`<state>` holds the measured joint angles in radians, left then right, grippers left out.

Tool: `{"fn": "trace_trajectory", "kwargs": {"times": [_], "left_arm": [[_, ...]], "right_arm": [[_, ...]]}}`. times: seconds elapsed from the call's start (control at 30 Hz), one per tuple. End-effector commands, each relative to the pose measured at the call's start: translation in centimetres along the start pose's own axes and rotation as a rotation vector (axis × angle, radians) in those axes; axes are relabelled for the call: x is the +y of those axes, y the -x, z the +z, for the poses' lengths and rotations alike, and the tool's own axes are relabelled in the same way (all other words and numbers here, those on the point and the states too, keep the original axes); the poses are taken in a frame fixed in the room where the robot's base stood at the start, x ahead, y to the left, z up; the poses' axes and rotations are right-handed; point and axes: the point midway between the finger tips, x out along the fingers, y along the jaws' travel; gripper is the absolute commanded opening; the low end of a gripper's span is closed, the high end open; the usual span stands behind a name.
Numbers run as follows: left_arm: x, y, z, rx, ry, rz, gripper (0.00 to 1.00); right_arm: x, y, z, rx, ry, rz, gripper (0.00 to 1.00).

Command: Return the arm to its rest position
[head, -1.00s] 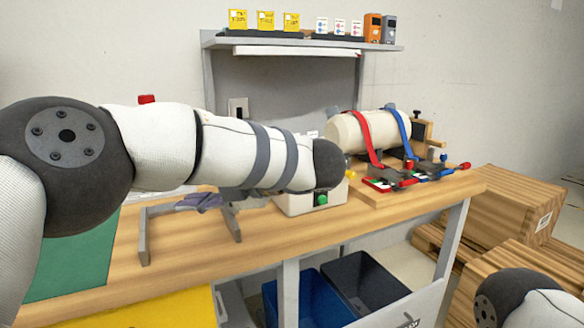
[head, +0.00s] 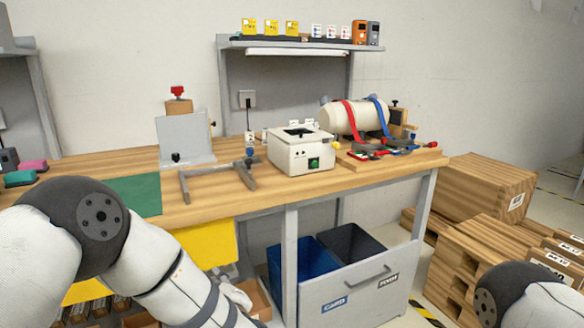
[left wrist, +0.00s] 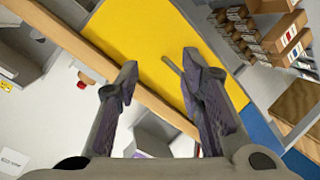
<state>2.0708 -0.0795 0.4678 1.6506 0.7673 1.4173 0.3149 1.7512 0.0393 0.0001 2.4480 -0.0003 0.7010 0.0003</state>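My left arm (head: 150,262) comes in from the left in the head view and slopes down past the bottom edge, in front of the workbench. Its gripper is out of the head view. In the left wrist view my left gripper (left wrist: 160,64) is open, its two fingers apart with nothing between them. A yellow panel (left wrist: 150,32) and the wooden bench edge (left wrist: 82,42) show beyond the fingers. Part of my right arm (head: 520,298) shows at the bottom right of the head view; the right gripper is not in view.
The wooden workbench (head: 222,200) carries a white box with a green button (head: 300,156), a grey stand (head: 186,140) and a strapped cream cylinder (head: 346,119). Blue (head: 306,262) and black bins (head: 352,245) sit below. Wooden crates (head: 492,190) stand right.

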Motion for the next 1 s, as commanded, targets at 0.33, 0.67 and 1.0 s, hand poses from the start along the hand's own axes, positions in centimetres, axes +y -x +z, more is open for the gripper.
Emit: {"fn": "trace_trajectory", "kwargs": {"times": [0.33, 0.67, 1.0], "left_arm": [[-25.8, 12.6, 7.8, -0.800, -0.730, -0.144, 0.35], [-39.9, 30.2, 2.0, -1.437, -1.037, -0.314, 0.35], [-41.0, 32.8, 0.7, -1.529, -1.063, -0.336, 0.35]], "right_arm": [[0.0, 0.6, -0.2, 0.015, 0.000, -0.001, 0.40], [0.0, 0.9, -0.4, 0.024, 0.000, -0.001, 0.40], [0.0, 0.9, -0.4, 0.024, 0.000, -0.001, 0.40]]}}
